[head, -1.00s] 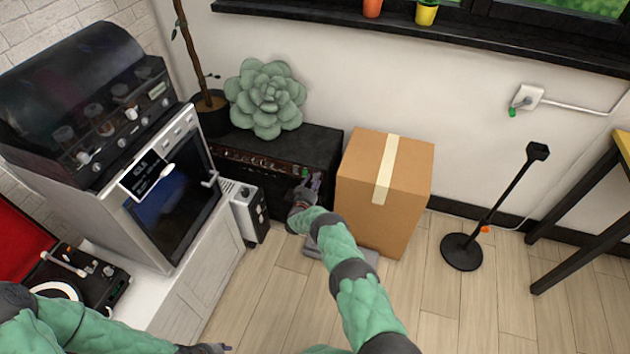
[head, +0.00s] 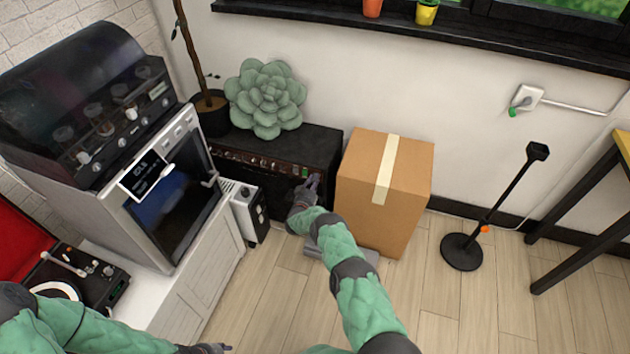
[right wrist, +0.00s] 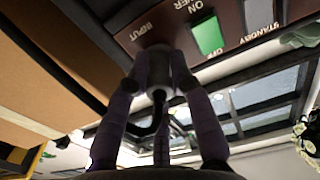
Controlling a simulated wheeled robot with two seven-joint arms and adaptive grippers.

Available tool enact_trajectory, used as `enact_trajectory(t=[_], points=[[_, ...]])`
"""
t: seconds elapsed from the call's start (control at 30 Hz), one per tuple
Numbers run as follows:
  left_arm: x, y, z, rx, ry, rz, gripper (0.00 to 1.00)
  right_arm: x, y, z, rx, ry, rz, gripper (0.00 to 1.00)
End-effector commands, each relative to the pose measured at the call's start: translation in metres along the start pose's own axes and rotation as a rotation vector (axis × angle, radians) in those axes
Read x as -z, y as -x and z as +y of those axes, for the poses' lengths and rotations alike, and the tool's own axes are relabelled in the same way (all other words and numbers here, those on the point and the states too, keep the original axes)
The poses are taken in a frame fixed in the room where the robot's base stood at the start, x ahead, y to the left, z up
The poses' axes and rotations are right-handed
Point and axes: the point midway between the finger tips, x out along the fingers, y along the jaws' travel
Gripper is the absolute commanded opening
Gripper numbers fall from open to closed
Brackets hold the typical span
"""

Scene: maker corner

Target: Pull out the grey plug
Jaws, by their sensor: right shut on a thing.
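The grey plug (right wrist: 158,72) shows in the right wrist view at the spot marked INPUT on the brown panel of a black amplifier (head: 322,140). A black cable (right wrist: 146,130) bends away from its near end. My right gripper (right wrist: 158,82) is shut on the plug, with its fingers around the sides. In the head view my right gripper (head: 312,183) is at the right end of the amplifier's front, and the plug cannot be made out there. My left gripper (head: 213,349) is at the bottom edge, partly cut off, far from the amplifier.
A cardboard box (head: 410,190) stands close to the right of the amplifier. A small grey-white box (head: 247,212) stands to its left. A green switch (right wrist: 208,38) is beside the input. A wall socket (head: 528,97) and a black stand (head: 462,251) are further right.

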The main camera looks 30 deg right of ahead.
Motion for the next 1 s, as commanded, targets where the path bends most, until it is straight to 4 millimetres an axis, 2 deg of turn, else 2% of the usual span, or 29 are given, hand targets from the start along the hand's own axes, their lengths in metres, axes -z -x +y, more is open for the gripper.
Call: enact_trajectory(t=[1.0], points=[[-0.001,0.023,0.008,0.000,0.000,0.000,0.40,0.001,0.033,0.000,0.000,0.000,0.001,0.00]])
